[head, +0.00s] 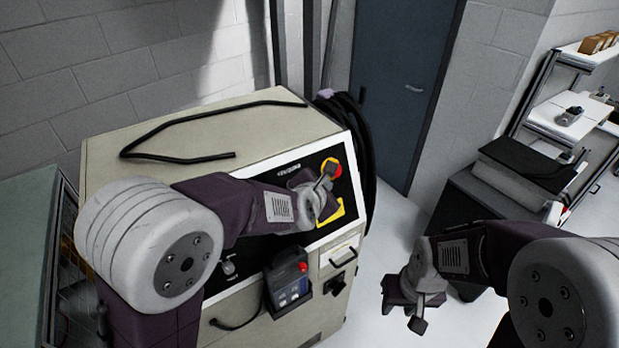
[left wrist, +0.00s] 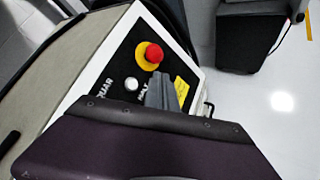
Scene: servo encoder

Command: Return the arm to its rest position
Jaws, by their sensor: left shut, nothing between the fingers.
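My left arm reaches across the front of a beige machine cabinet (head: 250,128). My left gripper (head: 328,172) is at the cabinet's black control panel, in front of or close to the red emergency button (head: 334,166) on its yellow ring. In the left wrist view the red button (left wrist: 154,53) shows just above the fingers of my left gripper (left wrist: 160,82), which are together with nothing between them. Whether they touch the panel cannot be told. My right gripper (head: 417,324) hangs over the floor at the right, apart from the cabinet; its finger gap is unclear.
A black cable (head: 180,121) lies on the cabinet top. A handheld pendant (head: 290,284) hangs on its front. A black-topped case (head: 525,165) and a shelf (head: 570,118) stand at the right. A blue door (head: 400,80) is behind. Floor between cabinet and case is clear.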

